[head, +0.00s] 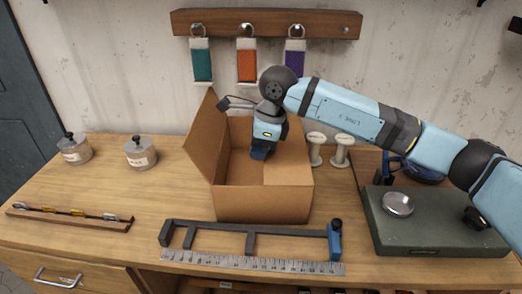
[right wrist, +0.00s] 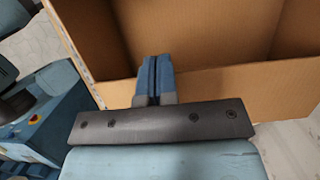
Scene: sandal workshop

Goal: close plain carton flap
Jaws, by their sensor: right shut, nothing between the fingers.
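The plain brown carton (head: 262,203) stands open on the workbench. Its left flap (head: 206,137) stands up and leans a little outward. My right gripper (head: 259,153) points down at the carton's open top, to the right of the raised flap, with its fingers shut and empty. The gripper hides part of the carton's back and inside. In the right wrist view the shut blue fingers (right wrist: 153,78) show in front of a carton panel (right wrist: 225,92); I cannot tell whether they touch it. My left gripper is not in view.
A dark metal frame (head: 250,236) and a ruler (head: 255,264) lie in front of the carton. Two white spools (head: 315,148) stand right of it. Two jars (head: 140,152) stand left.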

